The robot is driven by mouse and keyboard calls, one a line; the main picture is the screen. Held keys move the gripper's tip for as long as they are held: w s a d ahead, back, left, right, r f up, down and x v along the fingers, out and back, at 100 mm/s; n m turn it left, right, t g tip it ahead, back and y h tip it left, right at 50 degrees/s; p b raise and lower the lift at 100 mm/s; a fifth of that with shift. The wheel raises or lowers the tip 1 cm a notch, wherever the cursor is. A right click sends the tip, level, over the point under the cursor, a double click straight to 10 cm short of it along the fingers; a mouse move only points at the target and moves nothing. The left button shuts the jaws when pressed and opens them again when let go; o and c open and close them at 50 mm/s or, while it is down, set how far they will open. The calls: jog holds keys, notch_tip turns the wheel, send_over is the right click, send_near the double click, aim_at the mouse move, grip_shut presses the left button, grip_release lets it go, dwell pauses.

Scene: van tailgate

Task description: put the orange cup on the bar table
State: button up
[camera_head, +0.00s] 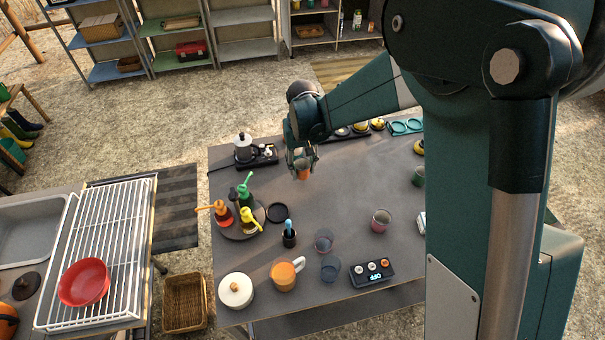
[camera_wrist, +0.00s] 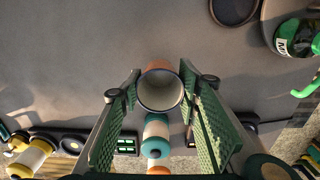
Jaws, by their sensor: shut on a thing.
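The orange cup (camera_head: 303,173) is between the fingers of my gripper (camera_head: 302,156), over the back left part of the grey bar table (camera_head: 345,180). In the wrist view the cup (camera_wrist: 160,88) shows its open mouth and pale inside, with an orange outer wall. My gripper (camera_wrist: 160,98) is shut on the cup, one green ribbed finger on each side. The fingers partly hide the cup in the head view. I cannot tell whether its base touches the table.
A moka pot (camera_head: 243,148) stands left of my gripper. A round tray (camera_head: 239,230) holds bottles with pumps. A dark round coaster (camera_head: 278,212), a pink cup (camera_head: 380,220) and an orange mug (camera_head: 285,274) are nearer the front. The table's middle is mostly clear.

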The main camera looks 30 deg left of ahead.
aim_at(302, 173)
jog(key=shift+f, duration=1.8)
jog(key=shift+f+b, duration=0.15)
jog(key=shift+b, duration=0.15)
jog(key=o, duration=0.9)
jog(key=shift+r, duration=0.2)
notch_tip(302, 173, up, 12)
jog(key=p, duration=0.1)
jog(key=shift+d, duration=0.1)
